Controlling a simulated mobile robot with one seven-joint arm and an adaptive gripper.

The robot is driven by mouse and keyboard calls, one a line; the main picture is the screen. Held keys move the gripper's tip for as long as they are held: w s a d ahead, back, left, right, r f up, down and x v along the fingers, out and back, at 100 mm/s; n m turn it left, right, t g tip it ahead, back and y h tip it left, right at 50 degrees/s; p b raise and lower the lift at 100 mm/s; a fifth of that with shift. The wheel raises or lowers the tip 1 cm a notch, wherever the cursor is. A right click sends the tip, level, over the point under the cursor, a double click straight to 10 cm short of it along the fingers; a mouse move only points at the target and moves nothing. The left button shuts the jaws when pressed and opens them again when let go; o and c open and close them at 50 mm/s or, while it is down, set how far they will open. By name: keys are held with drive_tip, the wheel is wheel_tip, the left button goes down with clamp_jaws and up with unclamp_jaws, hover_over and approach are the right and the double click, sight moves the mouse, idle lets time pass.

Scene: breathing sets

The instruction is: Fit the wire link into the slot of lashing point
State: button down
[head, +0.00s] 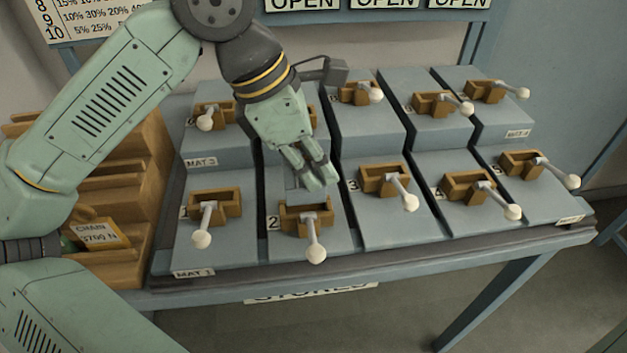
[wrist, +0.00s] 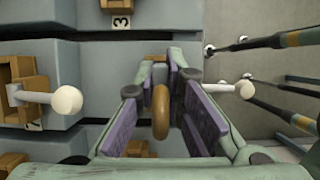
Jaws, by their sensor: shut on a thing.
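My gripper (head: 322,182) hangs over the middle of the sloping bench, just behind the brown box marked 2 (head: 305,216). In the wrist view its purple-padded fingers (wrist: 161,105) are closed on a brown, ring-like link (wrist: 160,112), seen nearly edge-on; I take it as the wire link. The link is hidden in the head view. Several brown slotted boxes with white-knobbed levers stand on the grey-blue blocks, among them number 3 (head: 385,181) and number 1 (head: 214,206). I cannot tell which is the lashing point.
A brown wooden rack (head: 125,195) with a card reading CHAIN 3700 N (head: 100,233) stands on the left. White-knobbed levers (head: 316,252) stick out towards the front. In the wrist view a lever knob (wrist: 245,88) shows close to the right of the fingers. Stepped blocks rise behind my gripper.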

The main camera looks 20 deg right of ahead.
wheel_tip(320, 180, down, 3)
drive_tip(key=shift+f+p, duration=0.1)
drive_tip(key=shift+p, duration=0.25)
drive_tip(key=shift+f, duration=0.2)
drive_tip(key=shift+f+b, duration=0.25)
drive_tip(key=shift+b, duration=0.1)
drive_tip(key=c, duration=2)
unclamp_jaws()
drive_tip(key=shift+o, duration=0.2)
drive_tip(key=shift+r, duration=0.1)
drive_tip(key=shift+r, duration=0.1)
drive_tip(key=b+v, duration=0.1)
drive_tip(key=v, duration=1.1)
